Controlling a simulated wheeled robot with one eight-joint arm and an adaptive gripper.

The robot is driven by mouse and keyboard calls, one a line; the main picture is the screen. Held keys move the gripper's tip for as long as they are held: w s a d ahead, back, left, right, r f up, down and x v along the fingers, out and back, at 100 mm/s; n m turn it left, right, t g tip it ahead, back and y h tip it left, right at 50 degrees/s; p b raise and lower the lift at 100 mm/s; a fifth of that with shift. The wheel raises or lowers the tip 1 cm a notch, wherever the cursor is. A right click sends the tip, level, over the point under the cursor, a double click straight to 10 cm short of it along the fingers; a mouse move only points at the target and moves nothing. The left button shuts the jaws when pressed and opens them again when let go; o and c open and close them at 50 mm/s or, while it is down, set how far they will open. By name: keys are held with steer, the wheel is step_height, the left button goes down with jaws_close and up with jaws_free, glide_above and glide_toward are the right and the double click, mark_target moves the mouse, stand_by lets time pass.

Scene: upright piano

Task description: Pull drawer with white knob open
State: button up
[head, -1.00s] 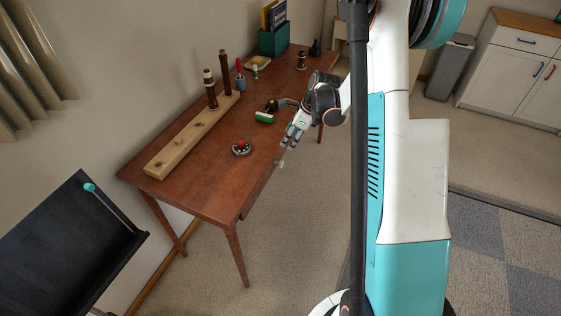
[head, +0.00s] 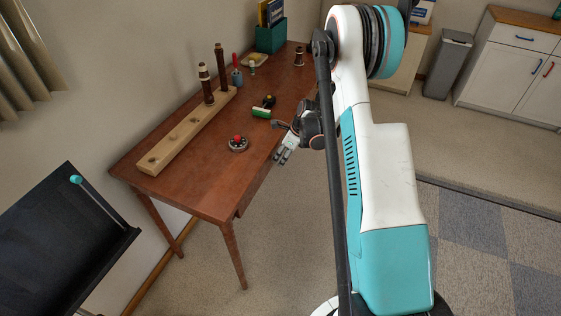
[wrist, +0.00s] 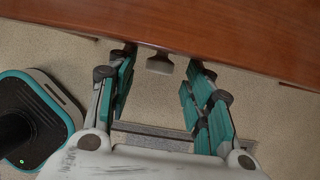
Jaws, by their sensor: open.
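A pale, blunt knob (wrist: 160,65) sticks out from under the front edge of the brown table (wrist: 240,35) in the wrist view. My gripper (wrist: 158,75) is open, with one finger on each side of the knob and gaps on both sides. In the head view my gripper (head: 284,153) is at the table's long front edge, below the level of the top. The drawer front is mostly hidden there, and I cannot make out the knob behind the fingers. No pulled-out drawer shows.
On the table (head: 205,190) are a wooden rack (head: 185,135), a green-headed tool (head: 261,112) and a round piece with a red top (head: 238,143). A black stand (head: 60,240) is at the lower left. Carpet is clear in front of the table.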

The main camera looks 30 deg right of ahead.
steer(key=shift+x, duration=1.15)
